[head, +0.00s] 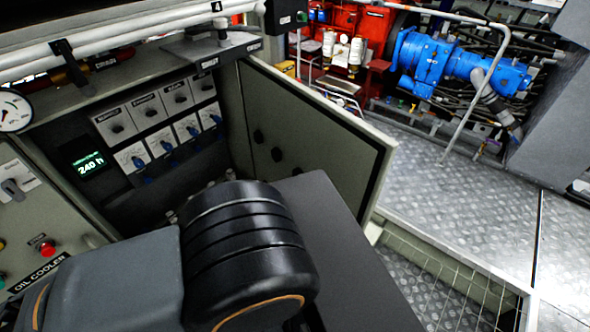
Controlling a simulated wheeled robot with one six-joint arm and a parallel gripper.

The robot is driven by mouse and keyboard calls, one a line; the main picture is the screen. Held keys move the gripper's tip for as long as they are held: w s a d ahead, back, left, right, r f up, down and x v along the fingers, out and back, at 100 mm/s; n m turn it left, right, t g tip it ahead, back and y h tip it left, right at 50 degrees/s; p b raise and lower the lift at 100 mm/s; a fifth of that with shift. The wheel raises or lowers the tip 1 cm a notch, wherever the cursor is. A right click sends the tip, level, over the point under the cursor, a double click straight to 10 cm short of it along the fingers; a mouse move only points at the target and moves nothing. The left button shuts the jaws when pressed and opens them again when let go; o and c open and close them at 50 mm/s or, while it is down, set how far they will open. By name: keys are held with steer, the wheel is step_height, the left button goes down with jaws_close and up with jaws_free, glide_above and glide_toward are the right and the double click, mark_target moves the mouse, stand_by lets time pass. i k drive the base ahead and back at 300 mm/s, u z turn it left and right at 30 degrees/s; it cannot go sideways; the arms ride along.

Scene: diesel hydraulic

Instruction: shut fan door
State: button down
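A grey cabinet door (310,140), which I take to be the fan door, stands wide open in the head view. It is hinged on the right side of a cabinet and swung out to the right, with its inner face and several dark latches or knobs showing. The open cabinet (190,170) holds rows of switches with blue knobs and a small green display reading 240 h. My dark arm covers the lower left and middle of the view and hides the cabinet's lower part and the door's lower inner part. My gripper is not in view.
A panel labelled OIL COOLER (35,275) with buttons and a gauge is at the left. White pipes (130,30) cross above the cabinet. Right of the door are a metal-plate floor (450,205), a handrail (490,85) and blue machinery (430,60).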

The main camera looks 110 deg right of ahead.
mark_target(293, 130)
steer(key=k, duration=2.45)
steer(key=z, duration=3)
steer(key=k, duration=1)
steer(key=u, duration=1.4)
steer(key=i, duration=0.5)
steer(key=z, duration=0.05)
